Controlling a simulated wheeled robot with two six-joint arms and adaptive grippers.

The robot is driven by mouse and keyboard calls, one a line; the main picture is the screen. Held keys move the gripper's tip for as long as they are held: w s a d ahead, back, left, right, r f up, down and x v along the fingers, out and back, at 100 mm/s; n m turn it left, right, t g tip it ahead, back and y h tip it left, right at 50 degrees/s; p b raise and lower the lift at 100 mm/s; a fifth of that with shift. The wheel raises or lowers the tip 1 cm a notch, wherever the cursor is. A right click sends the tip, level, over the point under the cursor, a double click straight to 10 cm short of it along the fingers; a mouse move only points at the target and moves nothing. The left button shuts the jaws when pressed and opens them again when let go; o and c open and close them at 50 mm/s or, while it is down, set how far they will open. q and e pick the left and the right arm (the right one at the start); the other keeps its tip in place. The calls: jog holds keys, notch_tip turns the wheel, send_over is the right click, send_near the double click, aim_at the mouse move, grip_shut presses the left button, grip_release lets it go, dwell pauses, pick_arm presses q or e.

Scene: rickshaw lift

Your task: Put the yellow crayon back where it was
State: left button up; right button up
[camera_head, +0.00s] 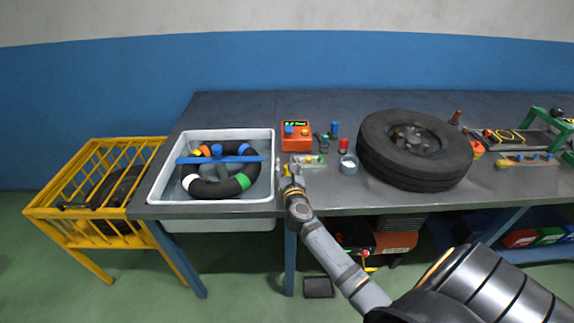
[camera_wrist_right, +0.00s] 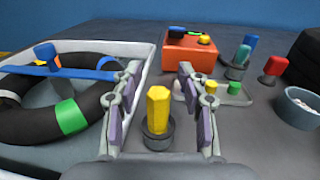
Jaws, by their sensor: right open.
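The yellow crayon (camera_wrist_right: 157,108) is a six-sided yellow stick. It stands upright in a short dark round holder (camera_wrist_right: 158,138) in the right wrist view. My right gripper (camera_wrist_right: 160,75) is open, with one finger on each side of the crayon and a visible gap to both. In the head view the right gripper (camera_head: 288,172) is at the table's front edge, just right of the white basin, and a bit of the yellow crayon (camera_head: 286,170) shows beside it. My left gripper is in neither view.
Left is the white basin (camera_head: 154,190) with a black ring and a blue bar (camera_wrist_right: 60,69). Behind are an orange box (camera_wrist_right: 190,58) and a small tray (camera_wrist_right: 236,97) with coloured pegs. A grey cup (camera_wrist_right: 298,107) and a large tyre (camera_head: 412,150) lie right.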

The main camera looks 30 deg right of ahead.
jog(key=b+v, duration=0.1)
jog(key=v, duration=0.9)
jog(key=shift+s+a, duration=0.2)
jog(key=shift+s, duration=0.15)
jog(key=shift+s+a+r, duration=0.2)
jog(key=shift+s+a, duration=0.05)
jog(key=shift+s, duration=0.3)
